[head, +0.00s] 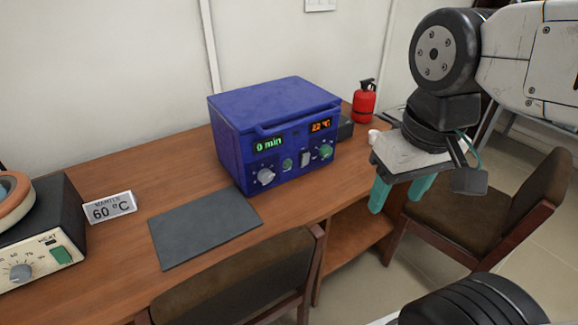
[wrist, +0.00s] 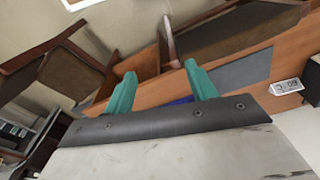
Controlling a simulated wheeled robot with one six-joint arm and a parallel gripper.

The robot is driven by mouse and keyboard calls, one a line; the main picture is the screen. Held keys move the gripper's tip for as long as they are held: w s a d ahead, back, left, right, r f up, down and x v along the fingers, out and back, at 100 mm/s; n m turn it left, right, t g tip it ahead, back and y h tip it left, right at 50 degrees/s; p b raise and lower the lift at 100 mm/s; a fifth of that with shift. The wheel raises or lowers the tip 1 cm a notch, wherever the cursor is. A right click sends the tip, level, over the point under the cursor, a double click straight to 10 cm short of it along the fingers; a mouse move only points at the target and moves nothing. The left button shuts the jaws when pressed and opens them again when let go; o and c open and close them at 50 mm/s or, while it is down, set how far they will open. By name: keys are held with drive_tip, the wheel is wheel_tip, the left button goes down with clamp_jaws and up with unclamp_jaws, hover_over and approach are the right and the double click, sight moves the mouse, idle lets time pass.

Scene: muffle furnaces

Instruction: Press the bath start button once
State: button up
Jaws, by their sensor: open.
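The blue bath (head: 270,110) stands on the wooden desk against the wall in the head view. I cannot read which control is labelled start. My gripper (head: 400,192) is open and empty, right of the bath and apart from it, teal fingers pointing down. In the wrist view the gripper (wrist: 161,72) shows a blue patch, probably the bath, mostly hidden behind the gripper body.
A grey mat (head: 205,228) lies left of the bath. A red extinguisher (head: 365,102) and small white cup (head: 374,136) are behind right. Chairs (head: 240,280) stand before the desk.

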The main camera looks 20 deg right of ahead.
clamp_jaws()
idle(1.5)
